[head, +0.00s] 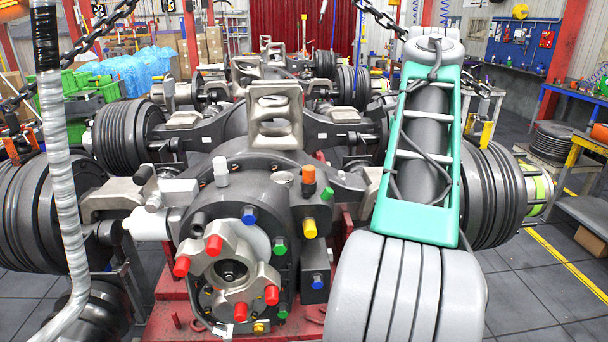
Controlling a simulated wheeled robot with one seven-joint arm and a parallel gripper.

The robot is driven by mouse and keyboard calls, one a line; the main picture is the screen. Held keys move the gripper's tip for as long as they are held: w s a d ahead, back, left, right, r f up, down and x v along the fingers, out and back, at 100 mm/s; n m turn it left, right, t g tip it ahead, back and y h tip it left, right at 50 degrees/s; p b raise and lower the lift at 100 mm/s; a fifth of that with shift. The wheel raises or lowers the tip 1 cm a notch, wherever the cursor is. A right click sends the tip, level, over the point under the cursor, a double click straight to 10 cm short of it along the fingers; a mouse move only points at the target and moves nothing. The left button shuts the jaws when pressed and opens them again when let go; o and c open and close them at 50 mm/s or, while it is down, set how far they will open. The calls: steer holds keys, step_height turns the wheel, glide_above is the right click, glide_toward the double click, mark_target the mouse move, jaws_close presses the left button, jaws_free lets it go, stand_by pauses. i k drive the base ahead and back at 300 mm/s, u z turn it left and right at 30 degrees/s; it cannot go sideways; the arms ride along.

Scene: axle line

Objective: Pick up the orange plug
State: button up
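The orange plug (309,174) stands upright on top of the grey axle housing (262,205), right of its middle. A darker brown collar sits at its base. Nothing covers it from this view. A yellow plug (310,228) is below it on the housing's front side. My arm, teal and grey, fills the right foreground, to the right of the plug. My gripper does not show in the frame, so whether it is open or shut is hidden.
A white plug (221,171) stands on the housing to the left. Red plugs (214,245) ring the front flange; blue (249,215) and green (280,246) ones sit nearby. Chains (380,18) hang above. A silver-wrapped pole (62,190) rises at left. More axles stand behind.

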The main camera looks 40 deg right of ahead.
mark_target(309, 171)
steer(key=i, duration=0.95)
steer(key=z, duration=0.05)
